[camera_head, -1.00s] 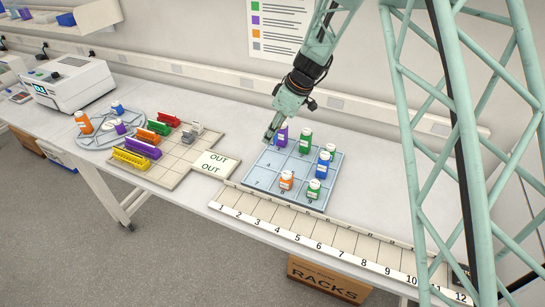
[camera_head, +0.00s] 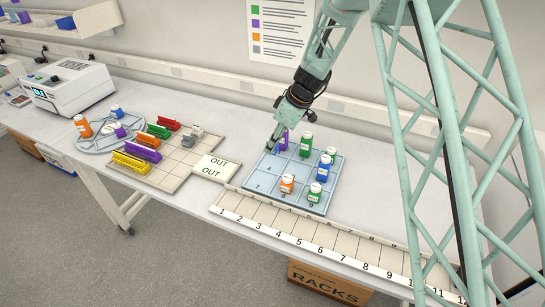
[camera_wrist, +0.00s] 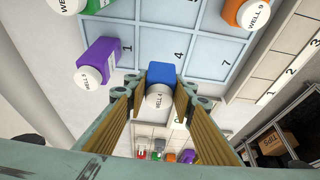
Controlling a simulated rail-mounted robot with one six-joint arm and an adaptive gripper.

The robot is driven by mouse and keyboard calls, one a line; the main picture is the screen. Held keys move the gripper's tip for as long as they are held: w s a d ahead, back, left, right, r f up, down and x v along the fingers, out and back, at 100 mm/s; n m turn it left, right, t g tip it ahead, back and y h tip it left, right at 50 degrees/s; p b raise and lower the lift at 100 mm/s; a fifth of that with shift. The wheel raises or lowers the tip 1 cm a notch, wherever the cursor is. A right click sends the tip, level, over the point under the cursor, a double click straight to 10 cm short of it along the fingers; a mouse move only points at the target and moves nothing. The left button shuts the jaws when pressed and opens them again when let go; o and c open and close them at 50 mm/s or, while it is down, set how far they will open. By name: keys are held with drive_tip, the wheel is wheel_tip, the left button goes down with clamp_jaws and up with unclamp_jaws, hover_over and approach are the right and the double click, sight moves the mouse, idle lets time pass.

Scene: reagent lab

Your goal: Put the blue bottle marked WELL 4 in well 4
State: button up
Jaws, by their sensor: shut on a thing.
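The blue bottle marked WELL 4 (camera_wrist: 160,76) is between my gripper's fingers (camera_wrist: 160,95) in the wrist view, its white cap toward the camera. In the head view my gripper (camera_head: 271,149) is at the left edge of the blue numbered tray (camera_head: 262,180), and the bottle is mostly hidden there. In the wrist view the bottle overlaps the tray's edge near the number 4. The part of well 4 (camera_wrist: 187,50) that shows is empty. I cannot tell the bottle's height above the tray.
A purple bottle (camera_wrist: 96,63) stands close by, near number 1. An orange bottle (camera_head: 287,184), a blue bottle (camera_head: 323,168) and green bottles (camera_head: 315,193) also occupy the tray. A numbered rack strip (camera_head: 290,232) lies in front. An OUT plate (camera_head: 210,168) is to the left.

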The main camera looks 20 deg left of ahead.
sight(273, 163)
drive_tip(key=shift+f, duration=1.15)
drive_tip(key=shift+f, duration=1.9)
drive_tip(key=shift+f, duration=0.15)
drive_tip(key=o, duration=0.8)
drive_tip(key=shift+o, duration=0.2)
drive_tip(key=shift+r, duration=0.2)
drive_tip(key=shift+r, duration=0.15)
drive_tip(key=v, duration=1.1)
drive_tip(key=shift+d+r, duration=0.25)
drive_tip(key=shift+r, duration=0.05)
